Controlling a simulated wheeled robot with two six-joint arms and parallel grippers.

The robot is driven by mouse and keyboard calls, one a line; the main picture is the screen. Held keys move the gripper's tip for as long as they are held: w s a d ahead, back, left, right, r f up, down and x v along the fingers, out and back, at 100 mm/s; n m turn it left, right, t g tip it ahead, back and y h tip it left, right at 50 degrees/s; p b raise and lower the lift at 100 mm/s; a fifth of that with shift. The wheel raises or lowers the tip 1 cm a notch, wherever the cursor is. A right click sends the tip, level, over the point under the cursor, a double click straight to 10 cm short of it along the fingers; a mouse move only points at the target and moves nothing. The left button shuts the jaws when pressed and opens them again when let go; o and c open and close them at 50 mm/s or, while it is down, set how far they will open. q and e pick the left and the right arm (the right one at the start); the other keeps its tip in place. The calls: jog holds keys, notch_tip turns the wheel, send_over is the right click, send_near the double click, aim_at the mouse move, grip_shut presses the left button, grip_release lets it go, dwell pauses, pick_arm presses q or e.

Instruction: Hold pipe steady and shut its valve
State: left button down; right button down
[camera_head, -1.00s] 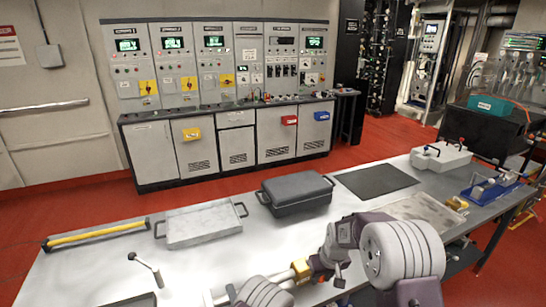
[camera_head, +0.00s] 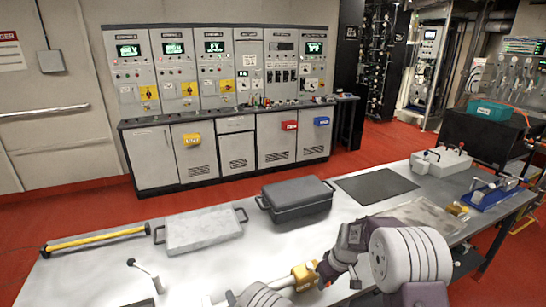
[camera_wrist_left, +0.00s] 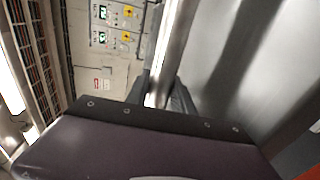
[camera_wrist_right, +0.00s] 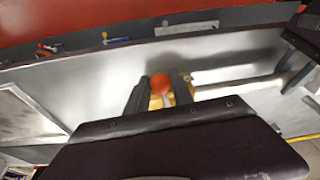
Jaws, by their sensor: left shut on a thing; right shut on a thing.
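A metal pipe (camera_wrist_left: 172,50) with a yellow valve body (camera_head: 303,276) lies along the front of the bench. In the right wrist view the pipe (camera_wrist_right: 240,91) runs to the right of the valve. My left gripper (camera_wrist_left: 157,97) is shut around the pipe. In the head view, my left arm covers part of the pipe. My right gripper (camera_wrist_right: 160,98) is shut on the valve handle, whose round orange-red knob (camera_wrist_right: 159,83) shows between the fingers. The yellow body (camera_wrist_right: 181,98) is partly hidden behind the fingers. I cannot tell the handle's exact angle.
A grey tray (camera_head: 165,238), a dark lidded box (camera_head: 297,200) and a black mat (camera_head: 375,185) lie along the bench behind the pipe. A yellow bar (camera_head: 95,240) and a small lever (camera_head: 147,275) are at the left. A blue fixture (camera_head: 490,195) stands far right.

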jog(key=shift+w+d, duration=0.1)
jog(key=shift+w+d+n, duration=0.5)
jog(key=shift+d+n, duration=0.3)
jog(key=shift+n, duration=0.4)
jog(key=shift+y, duration=0.3)
jog(key=shift+w+d+n+g, duration=0.3)
jog(key=shift+w+d+n, duration=0.4)
jog(key=shift+n, duration=0.6)
jog(key=shift+w+d+n+g+y, duration=0.15)
jog(key=shift+w+d+n, duration=0.1)
jog(key=shift+w+n, duration=0.3)
jog(key=shift+w+d+n+g+y, duration=0.15)
jog(key=shift+w+d+n, duration=0.15)
jog(key=shift+n, duration=0.45)
